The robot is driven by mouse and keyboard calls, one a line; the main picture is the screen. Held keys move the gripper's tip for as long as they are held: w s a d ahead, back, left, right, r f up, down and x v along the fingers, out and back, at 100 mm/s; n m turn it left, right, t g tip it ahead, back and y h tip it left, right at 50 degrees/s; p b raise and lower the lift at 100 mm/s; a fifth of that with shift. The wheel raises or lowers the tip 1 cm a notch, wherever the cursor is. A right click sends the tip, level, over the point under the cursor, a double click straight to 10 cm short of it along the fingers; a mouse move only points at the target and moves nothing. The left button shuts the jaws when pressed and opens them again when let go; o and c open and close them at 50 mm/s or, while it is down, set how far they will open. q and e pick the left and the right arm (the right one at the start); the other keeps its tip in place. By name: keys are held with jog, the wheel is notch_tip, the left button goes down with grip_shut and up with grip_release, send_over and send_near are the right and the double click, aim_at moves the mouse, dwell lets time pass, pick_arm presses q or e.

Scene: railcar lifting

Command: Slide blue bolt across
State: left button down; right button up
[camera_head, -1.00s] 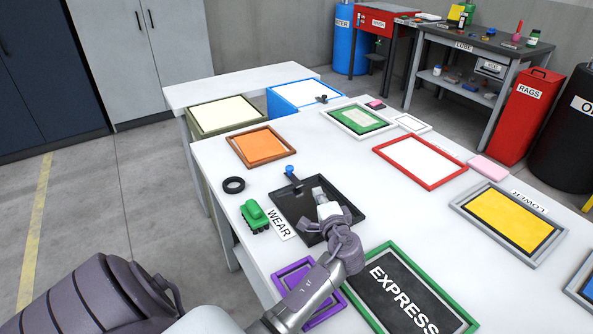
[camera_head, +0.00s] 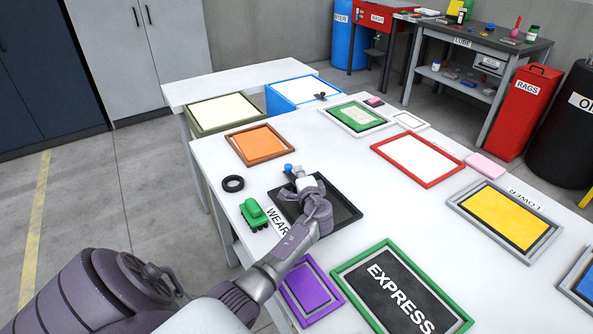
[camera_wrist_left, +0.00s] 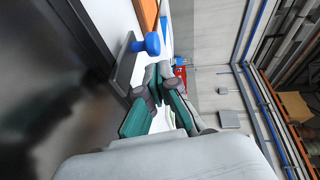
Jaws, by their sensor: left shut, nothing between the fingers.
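The blue bolt (camera_head: 288,168) is a small blue knob at the far left edge of the black tray (camera_head: 344,213). In the left wrist view the blue bolt (camera_wrist_left: 152,44) stands on a dark tab at the tray's edge. My left gripper (camera_head: 299,174) is over the far left part of the tray, just beside the bolt. In the left wrist view its fingertips (camera_wrist_left: 158,76) are close together, shut and empty, just below the knob in the picture. Whether they touch it I cannot tell. My right gripper is not in view.
A green toy railcar (camera_head: 254,214) and a black ring (camera_head: 233,184) lie left of the tray. An orange framed panel (camera_head: 260,145) lies beyond it. A purple frame (camera_head: 309,290) and the green-framed EXPRESS board (camera_head: 400,290) are in front.

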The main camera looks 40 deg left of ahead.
aim_at(290, 165)
pick_arm(q)
jog(key=shift+s+a, duration=0.15)
jog(key=shift+a, duration=0.35)
jog(key=shift+f, duration=0.1)
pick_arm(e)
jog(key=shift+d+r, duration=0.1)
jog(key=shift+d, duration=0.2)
pick_arm(q)
jog(key=a+b, duration=0.1)
jog(key=a, duration=0.1)
jog(key=w+a+b, duration=0.1)
jog(key=shift+w+a+f, duration=0.1)
jog(key=shift+a, duration=0.3)
jog(key=shift+r, duration=0.2)
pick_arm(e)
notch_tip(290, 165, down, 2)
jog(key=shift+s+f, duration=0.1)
pick_arm(q)
jog(key=shift+s+d, duration=0.3)
jog(key=shift+d, duration=0.1)
jog(key=v, duration=1.1)
jog(key=shift+d, duration=0.2)
